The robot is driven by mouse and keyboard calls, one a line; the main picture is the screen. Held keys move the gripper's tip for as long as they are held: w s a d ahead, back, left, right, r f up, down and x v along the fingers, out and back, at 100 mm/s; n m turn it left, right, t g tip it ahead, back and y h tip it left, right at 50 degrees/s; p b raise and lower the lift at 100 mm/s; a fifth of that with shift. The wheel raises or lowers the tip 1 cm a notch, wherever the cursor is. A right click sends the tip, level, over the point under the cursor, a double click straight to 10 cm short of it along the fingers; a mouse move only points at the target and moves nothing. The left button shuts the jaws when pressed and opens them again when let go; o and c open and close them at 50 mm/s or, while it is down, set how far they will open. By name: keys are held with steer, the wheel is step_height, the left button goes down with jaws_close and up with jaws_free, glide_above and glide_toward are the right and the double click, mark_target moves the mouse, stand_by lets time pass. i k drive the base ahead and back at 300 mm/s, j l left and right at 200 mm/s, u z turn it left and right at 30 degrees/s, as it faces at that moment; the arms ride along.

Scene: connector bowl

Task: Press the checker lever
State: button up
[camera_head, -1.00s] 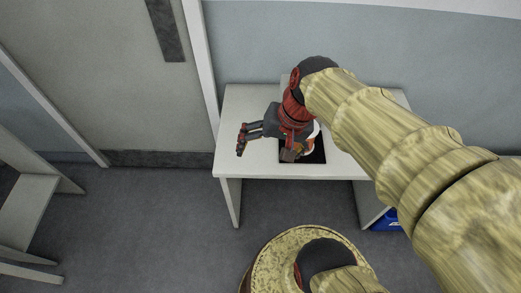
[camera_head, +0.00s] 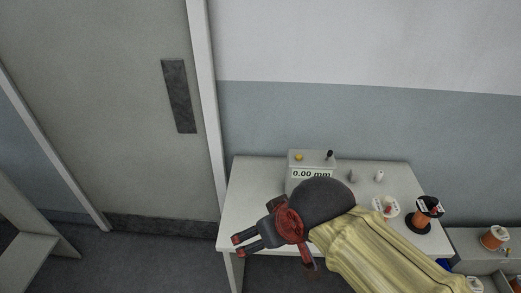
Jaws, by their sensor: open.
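The checker (camera_head: 298,160) is a pale box at the back of the white table, with a display reading "0.00 mm" and an orange button or lamp on top. Its lever (camera_head: 329,155) is a short stick with a dark knob, standing up at the box's top right. My gripper (camera_head: 240,246) is open and empty, with its fingers pointing left over the table's front left part. It is in front of and to the left of the checker, apart from the lever. My arm's dark wrist joint hides the checker's lower front.
On the table (camera_head: 250,185), right of the checker, stand small pale pieces (camera_head: 379,176), a white bowl-like item (camera_head: 385,206) and an orange-and-black spool (camera_head: 427,212). Another orange spool (camera_head: 494,237) is on a lower surface at right. The table's left part is clear.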

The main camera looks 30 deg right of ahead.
mark_target(330, 154)
steer(key=k+l, duration=0.35)
steer(key=k+l+u, duration=0.1)
steer(key=k+l, duration=0.25)
steer(key=l, duration=0.2)
